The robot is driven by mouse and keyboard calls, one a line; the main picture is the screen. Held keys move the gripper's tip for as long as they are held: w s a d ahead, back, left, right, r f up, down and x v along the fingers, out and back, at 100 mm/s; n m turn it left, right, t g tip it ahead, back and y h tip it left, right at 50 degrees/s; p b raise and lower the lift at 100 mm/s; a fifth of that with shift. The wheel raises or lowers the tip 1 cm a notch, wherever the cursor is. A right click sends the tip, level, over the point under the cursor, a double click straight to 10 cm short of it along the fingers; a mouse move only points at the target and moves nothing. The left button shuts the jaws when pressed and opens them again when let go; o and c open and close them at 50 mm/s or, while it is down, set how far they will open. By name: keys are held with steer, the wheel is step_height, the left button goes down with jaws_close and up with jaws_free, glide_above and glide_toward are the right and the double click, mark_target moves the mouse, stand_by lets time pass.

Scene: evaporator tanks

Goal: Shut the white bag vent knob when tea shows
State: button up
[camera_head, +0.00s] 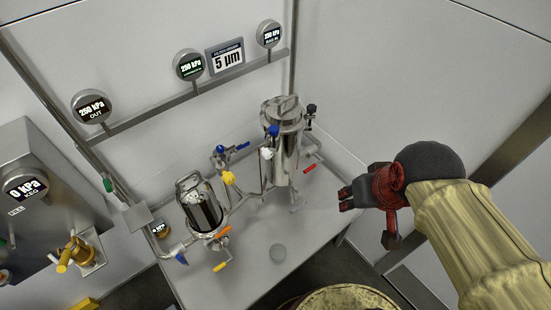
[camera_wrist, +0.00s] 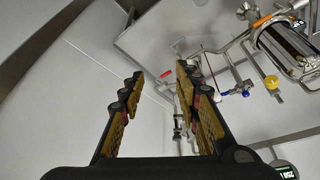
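A small white knob (camera_head: 266,153) sits on the left side of the tall steel bag filter housing (camera_head: 287,150), below a blue knob (camera_head: 273,131). In the wrist view a small whitish part (camera_wrist: 217,97) shows beside a blue handle; I cannot tell if it is the same knob. Tea is not clearly visible. The shorter clear-walled filter (camera_head: 200,207) looks dark inside. My gripper (camera_head: 346,197) is to the right of the bag housing, apart from it. In the wrist view my gripper (camera_wrist: 160,88) has its fingers spread with nothing between them.
A black knob (camera_head: 311,108) and a red handle (camera_head: 313,165) are on the bag housing's right side. Yellow (camera_head: 228,178) and orange (camera_head: 222,232) handles stand further left. Gauges on the rail (camera_head: 190,92) read 250 kPa; the keg gauge (camera_head: 25,188) reads 0 kPa.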

steer(key=w+d+f+g+h+p, duration=0.1)
steer(key=w+d+f, duration=0.35)
steer(key=f, duration=0.35)
steer(key=w+d+f+g+h+p, duration=0.1)
steer(key=w+d+f, duration=0.35)
steer(key=f, duration=0.25)
steer(key=w+f+n+t+y, duration=0.1)
steer(key=w+f+n+t, duration=0.1)
steer(key=w+f, duration=0.6)
steer(key=t+y, duration=0.5)
steer(key=y, duration=0.7)
glide_toward(270, 156)
steer(key=b+x, duration=0.1)
steer(key=x, duration=0.6)
steer(key=shift+w+a+f, duration=0.1)
steer(key=shift+w+a+f+b, duration=0.1)
steer(key=shift+w+a+b, duration=0.25)
steer(key=shift+w+a, duration=0.15)
steer(key=shift+c, duration=0.3)
